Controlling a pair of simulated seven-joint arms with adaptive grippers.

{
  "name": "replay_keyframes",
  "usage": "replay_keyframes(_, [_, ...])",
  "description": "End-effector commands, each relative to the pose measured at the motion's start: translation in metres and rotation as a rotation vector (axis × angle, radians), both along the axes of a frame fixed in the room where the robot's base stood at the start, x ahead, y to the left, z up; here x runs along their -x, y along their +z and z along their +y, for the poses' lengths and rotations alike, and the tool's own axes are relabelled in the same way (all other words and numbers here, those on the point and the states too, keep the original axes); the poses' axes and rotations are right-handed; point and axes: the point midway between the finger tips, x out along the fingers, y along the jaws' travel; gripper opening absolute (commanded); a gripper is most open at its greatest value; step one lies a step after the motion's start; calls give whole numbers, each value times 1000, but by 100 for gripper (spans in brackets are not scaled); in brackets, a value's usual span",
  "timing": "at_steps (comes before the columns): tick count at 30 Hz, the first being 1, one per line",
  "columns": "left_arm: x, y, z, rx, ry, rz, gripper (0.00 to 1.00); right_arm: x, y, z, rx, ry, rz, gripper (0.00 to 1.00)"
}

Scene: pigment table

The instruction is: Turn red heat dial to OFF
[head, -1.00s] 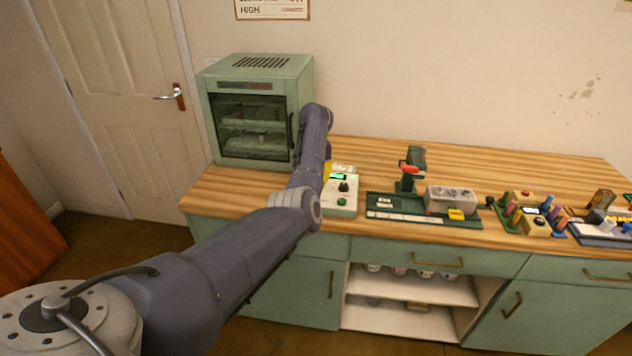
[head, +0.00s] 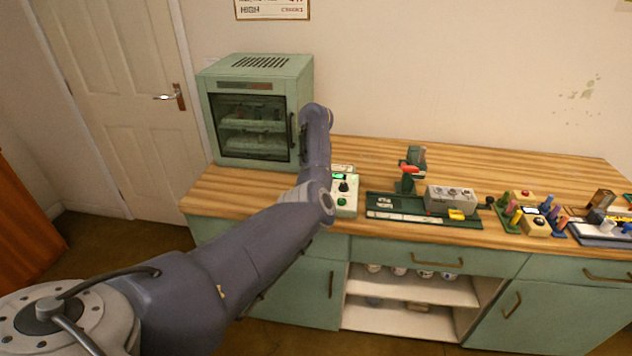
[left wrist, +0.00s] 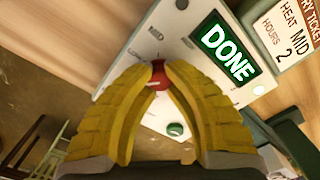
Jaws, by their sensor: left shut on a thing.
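The red heat dial (left wrist: 158,82) shows in the left wrist view between the tips of my left gripper (left wrist: 159,72), whose yellow fingers are shut on it. The dial sits on a pale control panel (left wrist: 121,70), where a label reading MID is legible beside it; where the dial points is hidden by the fingers. In the head view the control box (head: 344,209) stands at the counter's front, partly behind my left arm, which also hides the red dial and the left gripper. My right gripper is not in view.
A green oven cabinet (head: 254,112) stands behind at left. A dark green tray (head: 380,213) with equipment lies to the right.

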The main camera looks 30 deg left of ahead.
Motion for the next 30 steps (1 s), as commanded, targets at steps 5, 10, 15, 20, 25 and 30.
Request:
replay_keyframes(5, [0,0,0,0,0,0,0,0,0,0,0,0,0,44])
replay_keyframes(10, [0,0,0,1,0,0,26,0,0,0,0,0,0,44])
replay_keyframes(15, [0,0,0,0,-1,0,46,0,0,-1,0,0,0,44])
replay_keyframes(20, [0,0,0,0,-1,0,47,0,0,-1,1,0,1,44])
replay_keyframes(25, [0,3,0,0,-1,-1,47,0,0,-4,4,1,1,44])
replay_keyframes(30, [-1,22,0,0,-1,-3,47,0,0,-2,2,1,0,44])
